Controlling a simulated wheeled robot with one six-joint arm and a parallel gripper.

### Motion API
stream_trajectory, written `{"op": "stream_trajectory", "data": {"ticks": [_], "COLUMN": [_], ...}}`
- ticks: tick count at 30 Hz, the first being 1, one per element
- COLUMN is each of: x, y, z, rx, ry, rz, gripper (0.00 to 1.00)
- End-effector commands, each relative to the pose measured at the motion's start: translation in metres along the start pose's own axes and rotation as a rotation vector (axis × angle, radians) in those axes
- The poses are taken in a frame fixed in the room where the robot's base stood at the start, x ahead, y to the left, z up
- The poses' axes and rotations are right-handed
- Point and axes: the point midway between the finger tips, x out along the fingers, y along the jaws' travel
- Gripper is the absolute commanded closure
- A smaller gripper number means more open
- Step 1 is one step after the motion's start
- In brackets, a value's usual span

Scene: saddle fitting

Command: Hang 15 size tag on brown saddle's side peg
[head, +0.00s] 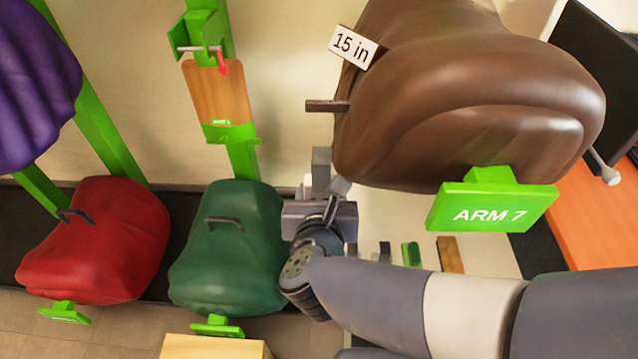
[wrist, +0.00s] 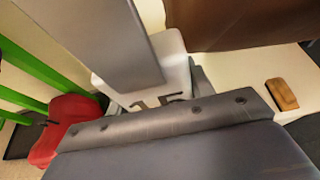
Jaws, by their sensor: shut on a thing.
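The brown saddle (head: 470,85) is at the upper right in the head view, on a green mount marked ARM 7. A white plate reading "15 in" (head: 353,46) sits at its upper left edge. A dark side peg (head: 327,106) sticks out to the left from the saddle. My gripper (head: 322,180) is below the peg, shut on a white size tag. The tag (wrist: 170,62) shows between the grey fingers in the wrist view, with part of "15" visible. In the head view the tag is mostly hidden by the fingers. The saddle's dark edge (wrist: 235,20) is above it.
Green (head: 230,250), red (head: 95,240) and purple (head: 35,85) saddles stand at left on green mounts. An orange surface (head: 590,205) and dark screen are at right. Space left of the peg looks clear.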

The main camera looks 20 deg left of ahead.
Motion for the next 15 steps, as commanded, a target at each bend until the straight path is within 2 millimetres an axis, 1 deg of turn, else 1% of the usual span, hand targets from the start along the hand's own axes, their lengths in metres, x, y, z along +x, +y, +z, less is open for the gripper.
{"op": "stream_trajectory", "data": {"ticks": [1,5,15], "x": [-0.003,-0.001,0.022], "y": [0.000,-0.001,-0.001], "z": [0.003,0.004,0.013], "rx": [0.000,0.000,0.002], "ry": [0.000,0.000,0.000], "rz": [0.000,-0.001,-0.003], "gripper": [0.75,0.75,0.75]}}
